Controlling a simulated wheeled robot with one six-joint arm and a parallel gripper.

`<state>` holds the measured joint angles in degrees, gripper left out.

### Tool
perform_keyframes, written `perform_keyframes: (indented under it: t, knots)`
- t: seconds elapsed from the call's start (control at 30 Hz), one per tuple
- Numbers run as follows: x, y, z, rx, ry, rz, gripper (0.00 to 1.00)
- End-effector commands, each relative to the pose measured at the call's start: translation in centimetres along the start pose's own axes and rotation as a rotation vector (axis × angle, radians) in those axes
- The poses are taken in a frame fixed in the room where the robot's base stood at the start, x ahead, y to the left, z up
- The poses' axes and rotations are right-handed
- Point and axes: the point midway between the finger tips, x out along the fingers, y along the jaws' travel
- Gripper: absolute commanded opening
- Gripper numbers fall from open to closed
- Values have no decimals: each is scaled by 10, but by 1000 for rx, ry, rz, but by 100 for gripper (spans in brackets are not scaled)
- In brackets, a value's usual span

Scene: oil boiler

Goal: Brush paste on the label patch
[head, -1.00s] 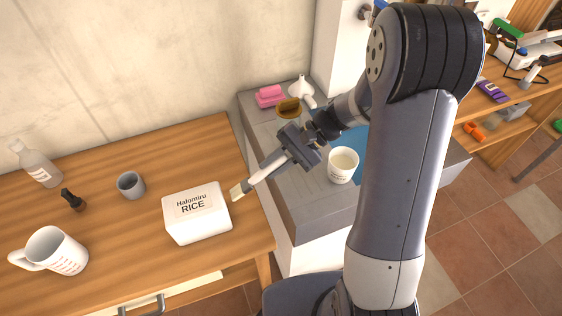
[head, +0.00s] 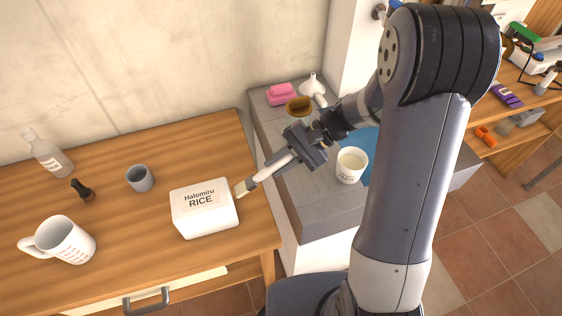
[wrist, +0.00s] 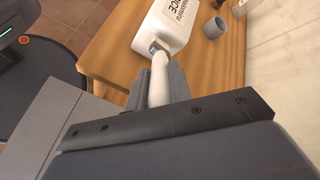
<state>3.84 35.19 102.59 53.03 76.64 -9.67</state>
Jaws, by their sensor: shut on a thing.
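A white box with a pale label reading "Halomiru RICE" (head: 200,199) stands on the wooden table; its white side (head: 207,224) faces me. My gripper (head: 297,156) is shut on the pale handle of a brush (head: 266,173). The brush points down and left, and its cream bristles (head: 240,190) are right at the box's right edge; I cannot tell whether they touch. In the wrist view the brush (wrist: 159,77) runs between my fingers toward the box (wrist: 168,24).
The wooden table (head: 130,235) also holds a measuring jug (head: 68,241), a small grey cup (head: 140,178), a dark stamp-like thing (head: 82,190) and a clear bottle (head: 52,158). A pink item (head: 282,94), a brown item (head: 299,105) and a white funnel (head: 312,85) sit on the grey counter.

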Motion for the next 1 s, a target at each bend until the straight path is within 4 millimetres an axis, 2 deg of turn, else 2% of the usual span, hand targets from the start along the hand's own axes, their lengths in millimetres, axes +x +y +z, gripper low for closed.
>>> perform_keyframes:
  t: [0.53,1.0]
  knots:
    - [8,-3,3,1,0,1,0]
    - [28,21,-17,1,0,1,0]
